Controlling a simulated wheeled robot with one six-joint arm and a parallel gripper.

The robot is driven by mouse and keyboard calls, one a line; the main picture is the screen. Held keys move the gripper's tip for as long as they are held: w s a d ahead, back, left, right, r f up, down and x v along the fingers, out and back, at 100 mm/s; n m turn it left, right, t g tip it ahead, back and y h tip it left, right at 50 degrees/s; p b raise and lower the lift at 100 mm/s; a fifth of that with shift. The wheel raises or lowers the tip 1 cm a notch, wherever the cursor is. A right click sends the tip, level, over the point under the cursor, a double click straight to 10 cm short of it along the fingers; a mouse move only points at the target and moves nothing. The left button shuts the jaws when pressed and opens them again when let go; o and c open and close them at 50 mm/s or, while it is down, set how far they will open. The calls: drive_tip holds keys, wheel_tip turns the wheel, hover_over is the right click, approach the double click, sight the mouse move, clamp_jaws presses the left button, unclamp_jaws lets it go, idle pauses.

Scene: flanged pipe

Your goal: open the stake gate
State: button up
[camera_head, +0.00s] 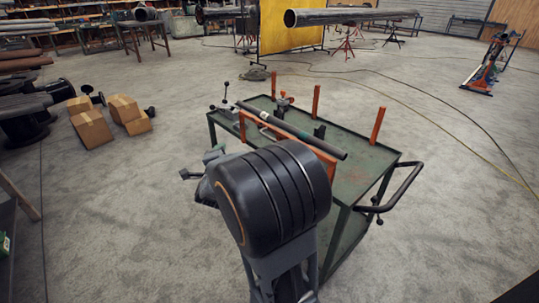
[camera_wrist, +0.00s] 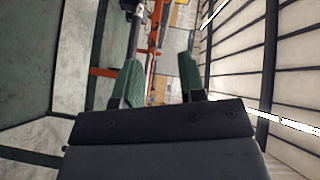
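The stake gate appears to be the orange rail (camera_head: 283,136) along the near left side of the green cart (camera_head: 352,148). It stands upright there, with an orange post (camera_head: 331,171) at its right end, partly hidden by my arm. My gripper (camera_head: 203,163) is off that side of the cart. In the wrist view my gripper (camera_wrist: 160,63) has its two green fingers spread wide, with nothing held. The orange rail (camera_wrist: 152,57) shows between the fingers, seemingly beyond them. Contact is not visible.
A dark pipe (camera_head: 300,133) lies on the cart just behind the rail. A black handle (camera_head: 405,185) juts out right. Cardboard boxes (camera_head: 91,128) sit on the floor at left.

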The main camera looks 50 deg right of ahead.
sight(270, 138)
drive_tip(key=s+d+f+m+g+h+b, duration=0.4)
drive_tip(key=s+d+f+m+g+h, duration=0.1)
drive_tip(key=d+m+h, duration=0.25)
drive_tip(key=shift+m+g, duration=0.3)
drive_tip(key=shift+m, duration=0.05)
drive_tip(key=x, duration=1.3)
drive_tip(key=shift+s+d+f+p, duration=0.1)
drive_tip(key=shift+d+p, duration=0.05)
drive_tip(key=shift+p, duration=0.25)
drive_tip(key=shift+c, duration=0.2)
clamp_jaws()
